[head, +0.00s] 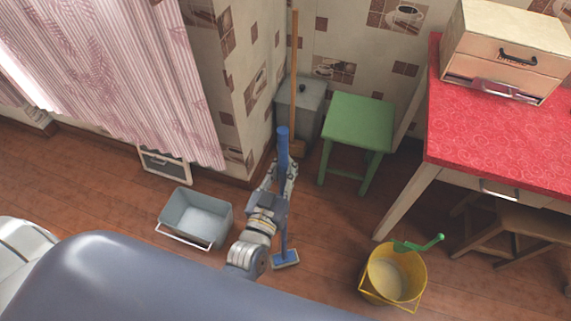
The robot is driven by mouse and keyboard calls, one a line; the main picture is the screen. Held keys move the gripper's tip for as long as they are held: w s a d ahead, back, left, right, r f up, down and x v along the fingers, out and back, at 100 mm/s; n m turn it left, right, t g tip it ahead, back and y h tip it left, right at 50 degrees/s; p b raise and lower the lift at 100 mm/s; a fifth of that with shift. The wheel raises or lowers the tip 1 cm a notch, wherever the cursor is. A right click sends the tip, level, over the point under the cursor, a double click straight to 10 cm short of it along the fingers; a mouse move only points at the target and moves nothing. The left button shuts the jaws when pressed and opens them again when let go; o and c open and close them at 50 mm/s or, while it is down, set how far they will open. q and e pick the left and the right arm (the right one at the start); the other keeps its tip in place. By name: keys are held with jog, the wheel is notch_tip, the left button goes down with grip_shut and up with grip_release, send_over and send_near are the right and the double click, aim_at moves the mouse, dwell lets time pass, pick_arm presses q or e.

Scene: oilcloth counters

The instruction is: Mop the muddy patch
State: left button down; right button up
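A mop with a blue handle (283,145) stands nearly upright in the middle of the head view. Its flat blue head (286,260) is low, at or near the floor; I cannot tell whether it touches. My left gripper (285,182) is shut on the mop's handle, below its top end. My arm hides some floor beside the mop. I see no clear muddy patch on the visible floor (330,235). My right gripper is not in view.
A grey basin (182,218) stands left of the mop. A yellow bucket (376,285) with a green-handled tool (432,243) stands right. Behind are a green stool (358,120), grey bin (312,100) and wooden stick (294,60). A red-topped table (490,145) fills the right.

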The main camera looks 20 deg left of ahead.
pick_arm(q)
jog(key=shift+r, duration=0.15)
jog(key=shift+f, duration=0.4)
dwell(0.4)
jog(key=shift+f+b, duration=0.6)
jog(key=shift+f, duration=0.05)
jog(key=w, duration=0.4)
jog(key=shift+w+d+r, duration=0.1)
jog(key=shift+w+r, duration=0.05)
jog(key=shift+w, duration=0.25)
